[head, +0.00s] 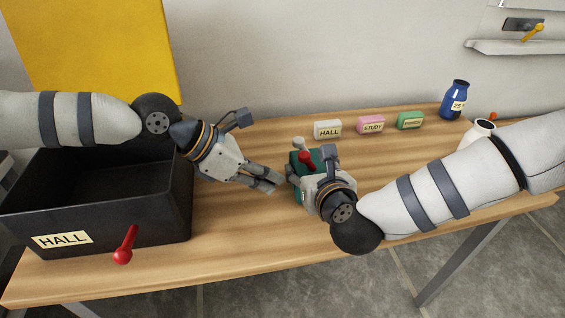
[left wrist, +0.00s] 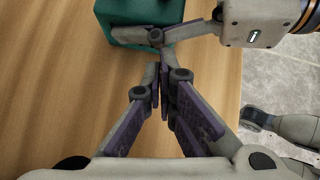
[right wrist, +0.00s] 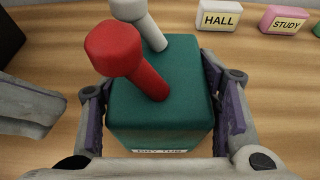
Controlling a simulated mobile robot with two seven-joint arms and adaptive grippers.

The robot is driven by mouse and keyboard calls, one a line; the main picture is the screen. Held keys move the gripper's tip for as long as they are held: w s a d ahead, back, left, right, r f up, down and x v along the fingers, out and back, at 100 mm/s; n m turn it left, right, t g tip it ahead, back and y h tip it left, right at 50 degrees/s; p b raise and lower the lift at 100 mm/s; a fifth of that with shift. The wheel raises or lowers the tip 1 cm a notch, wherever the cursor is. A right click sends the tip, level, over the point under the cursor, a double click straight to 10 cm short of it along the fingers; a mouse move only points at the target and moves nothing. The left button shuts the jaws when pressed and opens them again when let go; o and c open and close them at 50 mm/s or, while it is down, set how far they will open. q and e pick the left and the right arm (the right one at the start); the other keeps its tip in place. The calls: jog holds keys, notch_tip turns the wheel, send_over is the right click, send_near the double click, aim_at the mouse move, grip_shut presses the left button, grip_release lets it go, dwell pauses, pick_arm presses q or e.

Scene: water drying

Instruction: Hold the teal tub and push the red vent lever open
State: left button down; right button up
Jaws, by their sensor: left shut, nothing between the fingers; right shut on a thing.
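The teal tub (right wrist: 160,110) stands on the wooden table between the fingers of my right gripper (right wrist: 162,108), which is shut on its sides. A red lever (right wrist: 128,58) leans up and to the left from the tub's top, with a grey-white lever (right wrist: 138,22) behind it. In the head view the tub (head: 297,159) is mostly hidden by my right gripper; the red lever (head: 306,159) shows above it. A label on its front is partly cut off. My left gripper (head: 276,183) is shut and empty, just left of the tub. The tub also shows in the left wrist view (left wrist: 125,12).
HALL (head: 327,129), STUDY (head: 371,125) and green (head: 410,120) blocks sit behind the tub. A blue jar (head: 455,98) and white jar (head: 481,130) stand at the right.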

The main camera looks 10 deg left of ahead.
aim_at(308, 163)
pick_arm(q)
jog(key=shift+w+d+r, duration=0.45)
jog(key=shift+d+r, duration=0.1)
jog(key=shift+d, duration=0.15)
jog(key=shift+w+d+r, duration=0.45)
jog(key=shift+d+r, duration=0.1)
jog(key=shift+d, duration=0.15)
